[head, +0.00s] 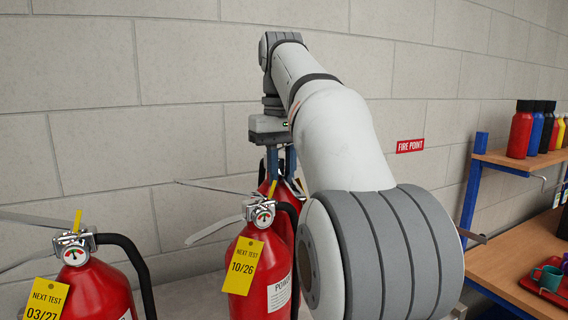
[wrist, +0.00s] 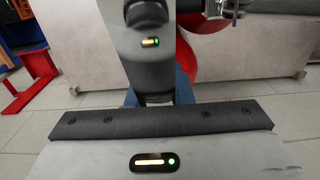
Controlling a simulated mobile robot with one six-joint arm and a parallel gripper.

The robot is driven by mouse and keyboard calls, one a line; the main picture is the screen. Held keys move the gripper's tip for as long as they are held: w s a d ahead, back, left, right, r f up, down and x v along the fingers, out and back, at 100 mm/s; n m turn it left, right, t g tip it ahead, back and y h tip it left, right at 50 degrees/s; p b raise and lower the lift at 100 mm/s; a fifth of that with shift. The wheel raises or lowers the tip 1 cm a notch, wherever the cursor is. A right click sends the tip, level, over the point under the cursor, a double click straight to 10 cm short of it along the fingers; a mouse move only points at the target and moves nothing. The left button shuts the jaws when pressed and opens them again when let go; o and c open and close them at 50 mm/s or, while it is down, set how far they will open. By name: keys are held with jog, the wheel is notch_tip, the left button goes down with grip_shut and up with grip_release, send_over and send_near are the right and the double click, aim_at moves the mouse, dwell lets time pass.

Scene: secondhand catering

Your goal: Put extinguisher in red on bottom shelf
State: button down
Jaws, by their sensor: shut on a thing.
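My gripper (head: 281,172) points down in the head view, its blue fingers shut on a red extinguisher (head: 284,225). That extinguisher is mostly hidden behind another red extinguisher (head: 262,268) with a yellow 10/26 tag, and I cannot tell whether it is lifted. A third extinguisher (head: 82,292), tagged 03/27, stands at the lower left. In the wrist view, a red rounded body (wrist: 203,50) shows partly behind my arm. A shelf unit stands at the right, with an upper shelf (head: 497,158) and a lower shelf (head: 510,255). Its bottom is out of the head view.
Several bottles (head: 520,130) stand on the upper shelf. A red tray (head: 535,285) with a mug (head: 547,277) is on the lower one. A block wall (head: 90,130) with a FIRE POINT sign (head: 410,146) is behind. A red angular shape (wrist: 28,97) shows in the wrist view.

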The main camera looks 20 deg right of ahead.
aim_at(281, 193)
jog(key=shift+f, duration=1.25)
jog(key=shift+a+f, duration=0.25)
jog(key=shift+f, duration=0.35)
jog(key=c, duration=1.7)
grip_release()
jog(key=shift+f, duration=0.25)
jog(key=shift+c, duration=0.2)
jog(key=shift+o, duration=1.4)
jog(key=shift+s+r, duration=0.1)
jog(key=shift+s, duration=0.1)
jog(key=shift+o, duration=1.3)
jog(key=shift+w, duration=0.1)
